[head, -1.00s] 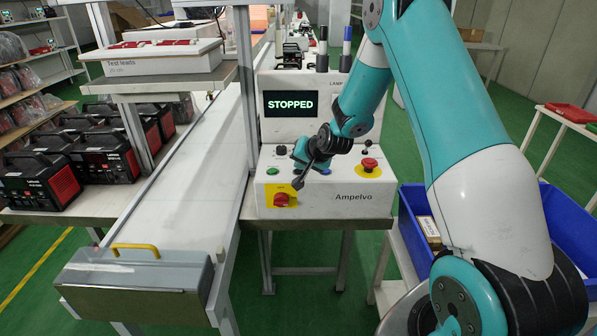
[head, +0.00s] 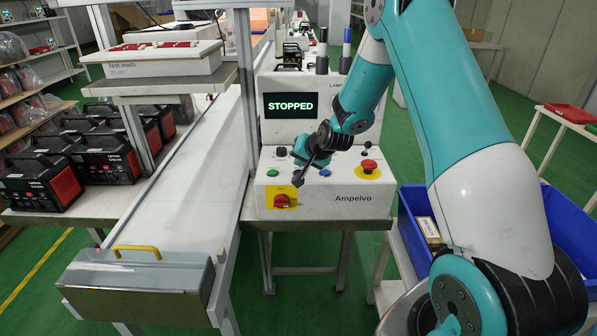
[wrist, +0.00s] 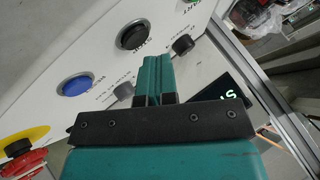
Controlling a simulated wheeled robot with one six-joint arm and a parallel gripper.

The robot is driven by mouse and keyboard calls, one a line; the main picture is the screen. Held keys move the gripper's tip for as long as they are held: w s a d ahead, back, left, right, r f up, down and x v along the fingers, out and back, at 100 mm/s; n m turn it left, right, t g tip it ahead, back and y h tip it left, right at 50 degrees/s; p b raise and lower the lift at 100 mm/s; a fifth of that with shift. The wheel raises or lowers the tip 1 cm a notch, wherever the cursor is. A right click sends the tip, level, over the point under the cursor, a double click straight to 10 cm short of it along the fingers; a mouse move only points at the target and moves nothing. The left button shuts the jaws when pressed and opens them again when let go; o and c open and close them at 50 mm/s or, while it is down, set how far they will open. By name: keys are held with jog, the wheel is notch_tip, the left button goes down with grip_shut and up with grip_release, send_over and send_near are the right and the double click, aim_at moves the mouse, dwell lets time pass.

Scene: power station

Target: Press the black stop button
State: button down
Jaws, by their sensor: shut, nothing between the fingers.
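The black stop button (wrist: 133,35) is a round button in a dark ring on the white panel in the wrist view. In the head view its place between the green and blue buttons is covered by my wrist. My gripper (wrist: 153,62) has its teal fingers together with nothing between them. In the wrist view the fingertips appear just below and right of the black button; I cannot tell whether they touch the panel. In the head view my gripper (head: 298,160) is over the panel. The screen (head: 291,105) reads STOPPED.
Close by are a blue button (wrist: 75,86), a green button (head: 272,173), small black knobs (wrist: 183,44), a red mushroom button (head: 369,165) on yellow, and a red rotary switch (head: 281,201). A blue bin (head: 560,230) stands right and a white conveyor (head: 180,190) runs left.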

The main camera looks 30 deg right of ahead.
notch_tip(320, 180, up, 5)
jog(key=p, duration=0.3)
dwell(0.9)
jog(key=s+a+r+n+g+y, duration=0.25)
jog(key=s+a+r, duration=0.25)
jog(key=a, duration=0.4)
jog(key=s+a+r+n+g+y, duration=0.1)
jog(key=s+a+r+n, duration=0.35)
jog(key=a, duration=0.45)
jog(key=s+a+r+n+g, duration=0.2)
jog(key=s+a+n, duration=0.1)
jog(key=s, duration=0.5)
jog(key=s+a+r+n+g, duration=0.1)
jog(key=s+a+r+n, duration=0.1)
jog(key=s, duration=0.7)
jog(key=s+a+r+n+g, duration=0.2)
jog(key=s+a+n, duration=0.1)
jog(key=s, duration=0.6)
jog(key=shift+s+a+n+g, duration=0.15)
jog(key=shift+a+n+g, duration=0.25)
jog(key=shift+a, duration=0.15)
